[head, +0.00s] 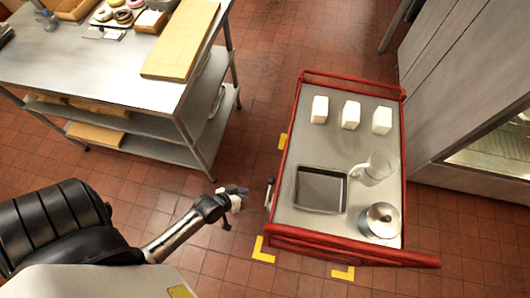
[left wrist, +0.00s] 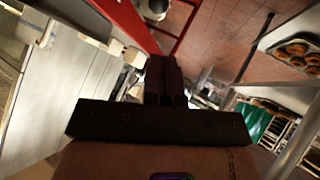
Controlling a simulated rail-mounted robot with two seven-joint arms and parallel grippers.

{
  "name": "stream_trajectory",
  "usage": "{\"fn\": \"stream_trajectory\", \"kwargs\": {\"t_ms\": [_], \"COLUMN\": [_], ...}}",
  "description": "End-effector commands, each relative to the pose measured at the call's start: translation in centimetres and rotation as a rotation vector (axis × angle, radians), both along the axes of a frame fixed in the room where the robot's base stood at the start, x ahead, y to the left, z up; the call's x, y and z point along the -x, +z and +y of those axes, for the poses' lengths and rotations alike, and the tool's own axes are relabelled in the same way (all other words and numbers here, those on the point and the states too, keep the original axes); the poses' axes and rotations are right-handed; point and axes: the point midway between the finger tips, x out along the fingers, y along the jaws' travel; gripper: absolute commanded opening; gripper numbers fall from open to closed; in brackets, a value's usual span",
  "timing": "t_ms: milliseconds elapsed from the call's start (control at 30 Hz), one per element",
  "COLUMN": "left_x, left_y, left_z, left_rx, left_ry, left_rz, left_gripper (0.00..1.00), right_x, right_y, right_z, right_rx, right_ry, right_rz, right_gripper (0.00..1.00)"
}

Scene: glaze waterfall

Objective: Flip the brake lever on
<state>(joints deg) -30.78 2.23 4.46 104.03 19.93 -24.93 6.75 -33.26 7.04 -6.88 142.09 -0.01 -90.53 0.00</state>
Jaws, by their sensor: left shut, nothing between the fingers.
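The red-framed cart (head: 334,79) stands right of centre in the head view. A small dark lever with a light rod (head: 270,191), which looks like the brake lever, sits upright on the cart's left side near its front corner. My left gripper (head: 240,192) is just left of the lever, with a small gap between them in the picture. It is shut and empty. In the left wrist view the dark closed fingers (left wrist: 165,75) point towards the red frame and hide what lies right behind them. The lever cannot be made out there. My right gripper is out of view.
The cart carries several white blocks (head: 351,115), a dark tray (head: 320,190), a clear jug (head: 375,168) and a metal pot (head: 380,220). Yellow corner marks (head: 262,250) lie on the tiled floor around it. A steel table (head: 100,65) stands at the left; grey cabinets (head: 470,60) stand right.

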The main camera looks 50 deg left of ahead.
Motion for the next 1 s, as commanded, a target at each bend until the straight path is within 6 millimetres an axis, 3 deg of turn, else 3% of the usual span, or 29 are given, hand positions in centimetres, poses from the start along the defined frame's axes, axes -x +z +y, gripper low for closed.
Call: {"fn": "stream_trajectory", "kwargs": {"t_ms": [167, 700, 1000], "left_x": [-1.2, -8.4, -10.3], "left_y": [-1.1, -7.3, -8.9], "left_z": [-0.1, -0.7, -0.8], "left_rx": [0.001, 0.001, 0.001], "left_ry": [0.0, 0.0, 0.0], "left_rz": [-0.001, 0.0, 0.001], "left_gripper": [0.0, 0.0, 0.0], "right_x": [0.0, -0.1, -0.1], "right_y": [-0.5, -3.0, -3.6], "right_z": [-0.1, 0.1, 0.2], "right_rx": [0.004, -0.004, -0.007], "right_ry": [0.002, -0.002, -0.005], "right_rz": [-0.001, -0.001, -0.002], "right_gripper": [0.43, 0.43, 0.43]}}
